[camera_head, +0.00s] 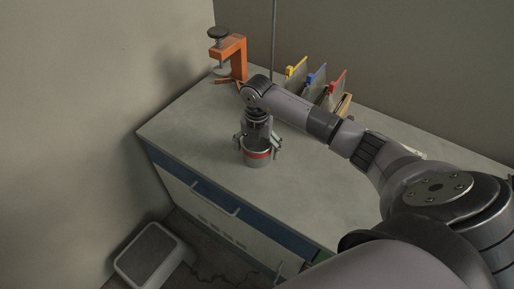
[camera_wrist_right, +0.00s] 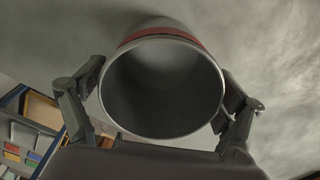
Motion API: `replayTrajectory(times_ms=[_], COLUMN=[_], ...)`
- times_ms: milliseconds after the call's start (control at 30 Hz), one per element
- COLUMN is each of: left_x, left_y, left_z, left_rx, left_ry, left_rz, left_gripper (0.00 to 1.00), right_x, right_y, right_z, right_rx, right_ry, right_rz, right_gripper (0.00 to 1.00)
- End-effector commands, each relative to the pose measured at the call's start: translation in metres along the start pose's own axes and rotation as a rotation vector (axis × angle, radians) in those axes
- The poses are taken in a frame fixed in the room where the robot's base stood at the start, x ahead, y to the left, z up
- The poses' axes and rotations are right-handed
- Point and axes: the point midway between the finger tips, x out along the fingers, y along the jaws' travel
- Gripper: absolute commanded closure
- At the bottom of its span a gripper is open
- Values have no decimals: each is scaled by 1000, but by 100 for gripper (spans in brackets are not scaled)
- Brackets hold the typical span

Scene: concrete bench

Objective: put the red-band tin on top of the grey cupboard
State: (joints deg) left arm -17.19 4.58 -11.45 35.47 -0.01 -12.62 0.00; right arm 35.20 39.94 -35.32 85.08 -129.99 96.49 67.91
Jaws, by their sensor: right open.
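The red-band tin (camera_head: 257,156) is a grey metal can with a red stripe, standing upright on the bench top near its front-left part. My right gripper (camera_head: 258,146) is above it with its fingers open, one on each side of the tin. In the right wrist view, the tin's open, empty mouth (camera_wrist_right: 160,95) fills the middle, between the fingers of my right gripper (camera_wrist_right: 160,100). I cannot tell whether either finger touches it. I cannot make out a separate grey cupboard in these views. My left gripper is not in view.
The grey bench (camera_head: 185,135) has a drawer front with a handle. An orange clamp (camera_head: 233,58) stands at the back left. Yellow, blue and red-topped upright pieces (camera_head: 316,80) stand behind my right arm. A grey box (camera_head: 150,257) is on the floor. Bench top left of the tin is clear.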

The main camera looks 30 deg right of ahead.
Motion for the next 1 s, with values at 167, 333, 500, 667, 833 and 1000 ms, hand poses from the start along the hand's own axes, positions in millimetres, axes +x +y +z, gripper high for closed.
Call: replayTrajectory(times_ms=[167, 333, 500, 667, 833, 1000], left_x=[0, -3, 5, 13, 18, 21], left_y=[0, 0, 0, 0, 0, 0], left_z=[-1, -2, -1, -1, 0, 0], left_rx=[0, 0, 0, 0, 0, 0], left_ry=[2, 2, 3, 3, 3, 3], left_rz=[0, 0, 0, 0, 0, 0], left_gripper=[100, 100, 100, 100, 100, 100], right_x=[0, -6, -30, -66, -99, -118], right_y=[0, 0, 0, 1, 1, 0], right_z=[0, 0, 1, 2, 1, 0], right_rx=[0, 0, -1, -1, -1, 1], right_ry=[0, -1, -5, -5, -4, -1], right_rz=[0, 2, 3, 5, 4, 1], right_gripper=[10, 10, 10, 10, 10, 10])
